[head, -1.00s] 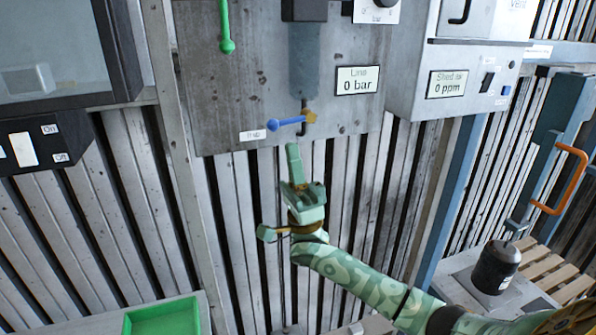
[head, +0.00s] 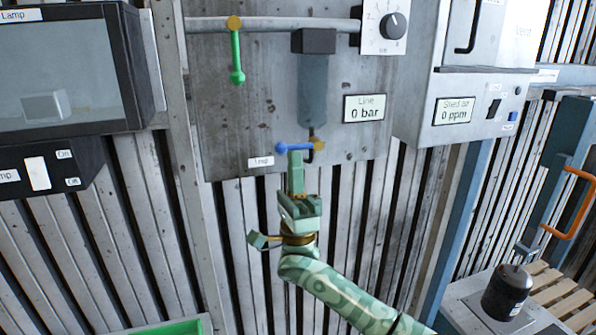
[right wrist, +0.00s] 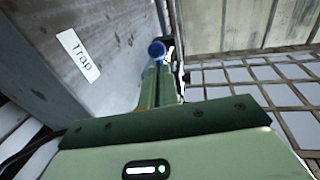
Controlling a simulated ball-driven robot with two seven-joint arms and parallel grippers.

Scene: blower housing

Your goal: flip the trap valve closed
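The trap valve has a blue lever (head: 298,147) on a brass pivot (head: 319,143), below the grey cylinder on the wall panel. The lever lies nearly level, its ball end pointing left above the white trap label (head: 261,161). My right gripper (head: 295,156) points up from below, fingers together and empty, its tips at the lever's underside. I cannot tell whether they touch. In the right wrist view, the blue ball end (right wrist: 157,49) shows just beyond the shut fingers (right wrist: 158,75), and the label (right wrist: 78,55) is to the left. My left gripper is not in view.
A green lever (head: 237,60) hangs from the pipe above left. The line display (head: 364,108) reads 0 bar. A grey box with a shed air display (head: 454,111) juts out at right. A dark canister (head: 507,292) stands at lower right.

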